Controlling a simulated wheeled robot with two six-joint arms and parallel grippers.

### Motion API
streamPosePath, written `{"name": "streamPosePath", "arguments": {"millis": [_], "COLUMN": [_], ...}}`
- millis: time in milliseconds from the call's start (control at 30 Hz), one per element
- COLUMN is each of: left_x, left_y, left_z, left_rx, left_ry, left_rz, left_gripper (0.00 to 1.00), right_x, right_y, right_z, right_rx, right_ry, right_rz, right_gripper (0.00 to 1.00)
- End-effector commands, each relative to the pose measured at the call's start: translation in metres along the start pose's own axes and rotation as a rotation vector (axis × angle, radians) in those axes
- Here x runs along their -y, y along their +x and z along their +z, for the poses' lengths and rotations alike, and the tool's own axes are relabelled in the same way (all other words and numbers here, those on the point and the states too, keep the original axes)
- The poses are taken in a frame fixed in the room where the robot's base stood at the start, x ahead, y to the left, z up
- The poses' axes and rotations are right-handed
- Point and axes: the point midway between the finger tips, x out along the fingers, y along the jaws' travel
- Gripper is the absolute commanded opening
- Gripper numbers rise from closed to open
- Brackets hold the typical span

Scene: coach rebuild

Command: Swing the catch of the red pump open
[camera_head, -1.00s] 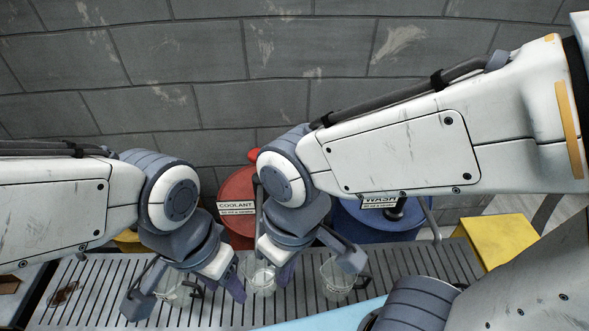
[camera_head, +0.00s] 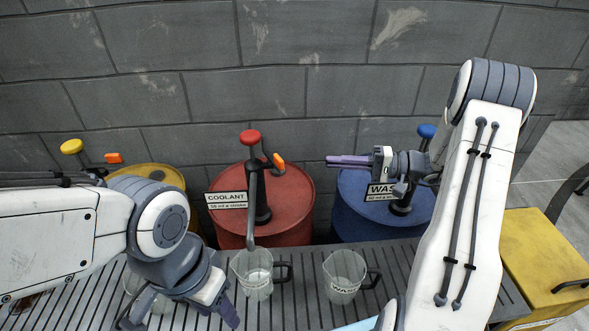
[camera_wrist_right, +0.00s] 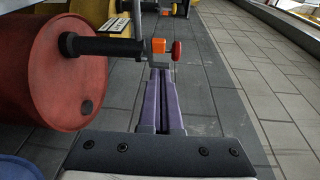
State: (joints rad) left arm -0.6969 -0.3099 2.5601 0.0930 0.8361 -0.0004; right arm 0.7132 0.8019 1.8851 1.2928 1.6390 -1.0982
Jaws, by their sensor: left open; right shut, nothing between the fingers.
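The red pump (camera_head: 251,138) stands on the red COOLANT drum (camera_head: 290,205), with a red knob on top and a spout hanging forward. Its orange catch (camera_head: 279,162) sticks out on the right side of the head. In the right wrist view the catch (camera_wrist_right: 158,46) and red knob (camera_wrist_right: 177,51) lie just beyond my fingertips. My right gripper (camera_head: 329,160) is shut and empty, pointing left at the catch with a gap between. Its purple fingers also show in the right wrist view (camera_wrist_right: 160,73). My left gripper (camera_head: 180,318) is open at the lower left, over a jug.
A blue WASH drum (camera_head: 352,222) with a blue-knobbed pump (camera_head: 427,131) stands right, behind my right gripper. A yellow drum (camera_head: 160,176) is left, partly hidden by my left arm. Clear jugs (camera_head: 255,270) (camera_head: 344,272) stand on the slatted bench (camera_head: 290,310). A yellow box (camera_head: 545,262) is at right.

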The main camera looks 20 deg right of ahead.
Motion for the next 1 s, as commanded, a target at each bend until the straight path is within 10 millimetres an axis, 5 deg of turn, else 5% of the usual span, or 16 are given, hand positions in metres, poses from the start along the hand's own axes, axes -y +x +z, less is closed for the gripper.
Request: {"name": "streamPosePath", "arguments": {"millis": [100, 233, 700, 1000], "left_x": [0.0, 0.0, -0.002, -0.002], "left_y": [0.005, 0.002, -0.022, -0.032], "left_z": [0.0, 0.0, -0.001, -0.002], "left_rx": [0.0, 0.0, 0.0, 0.0], "left_ry": [0.0, 0.0, 0.0, 0.0], "left_rz": [0.0, 0.0, 0.0, 0.0], "left_gripper": [0.5, 0.5, 0.5, 0.5], "right_x": [-0.008, -0.006, 0.001, 0.0], "right_y": [-0.022, -0.017, 0.077, 0.103], "right_z": [-0.016, -0.02, -0.026, -0.004], "right_rx": [-0.081, -0.096, -0.089, -0.092], "right_ry": [-0.028, -0.036, -0.032, -0.032], "right_rz": [-0.053, -0.065, -0.061, -0.061], "right_gripper": [0.0, 0.0, 0.0, 0.0]}}
